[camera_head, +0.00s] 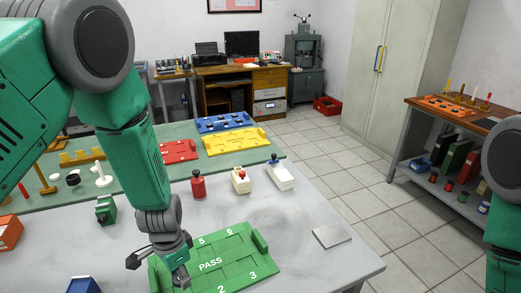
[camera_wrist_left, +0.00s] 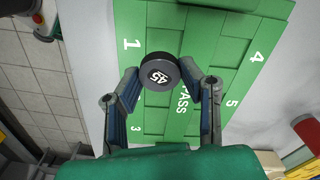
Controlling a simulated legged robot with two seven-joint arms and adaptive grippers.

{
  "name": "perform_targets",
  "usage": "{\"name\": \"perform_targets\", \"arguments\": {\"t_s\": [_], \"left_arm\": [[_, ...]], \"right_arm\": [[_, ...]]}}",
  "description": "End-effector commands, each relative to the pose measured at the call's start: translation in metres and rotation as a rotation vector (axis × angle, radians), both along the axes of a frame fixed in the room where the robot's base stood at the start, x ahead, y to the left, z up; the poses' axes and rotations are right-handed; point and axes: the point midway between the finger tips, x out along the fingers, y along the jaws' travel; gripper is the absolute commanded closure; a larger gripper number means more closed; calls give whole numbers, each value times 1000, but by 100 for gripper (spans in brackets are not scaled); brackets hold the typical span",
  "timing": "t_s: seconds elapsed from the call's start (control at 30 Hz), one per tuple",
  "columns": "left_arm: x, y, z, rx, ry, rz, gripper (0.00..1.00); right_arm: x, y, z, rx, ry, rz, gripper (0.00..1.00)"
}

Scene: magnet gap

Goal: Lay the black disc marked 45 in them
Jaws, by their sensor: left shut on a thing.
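The black disc marked 45 (camera_wrist_left: 160,73) is between the fingertips of my left gripper (camera_wrist_left: 168,82) in the left wrist view, its number facing the camera. My left gripper is shut on it. The green tray (camera_head: 245,271), marked PASS with numbered places, lies on the grey table; it also shows behind the disc in the wrist view (camera_wrist_left: 215,30). In the head view my left gripper (camera_head: 178,277) is over the tray's left part; the disc is hidden there. I cannot tell the disc's height above the tray. My right gripper is out of view.
A grey plate (camera_head: 332,236) lies right of the tray. A red weight (camera_head: 198,185) and two white blocks (camera_head: 240,181) (camera_head: 280,176) stand behind it. Red (camera_head: 178,152), yellow (camera_head: 235,141) and blue (camera_head: 222,122) trays lie farther back. A blue object (camera_head: 83,285) is at front left.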

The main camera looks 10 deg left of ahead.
Motion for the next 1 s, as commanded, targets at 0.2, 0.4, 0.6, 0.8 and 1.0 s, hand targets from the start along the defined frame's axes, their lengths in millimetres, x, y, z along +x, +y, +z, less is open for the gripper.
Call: {"name": "perform_targets", "arguments": {"t_s": [0.2,0.4,0.6,0.8,1.0], "left_arm": [[-13,-19,17,-7,-5,219,96],[-35,-33,37,-3,-5,484,96],[-43,-37,44,-4,-7,607,96],[-27,-28,39,-35,-28,598,96],[-9,-12,39,-60,-59,568,96]], "right_arm": [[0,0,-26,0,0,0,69],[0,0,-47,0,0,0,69],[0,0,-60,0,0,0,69],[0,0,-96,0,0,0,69],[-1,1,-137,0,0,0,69]]}}
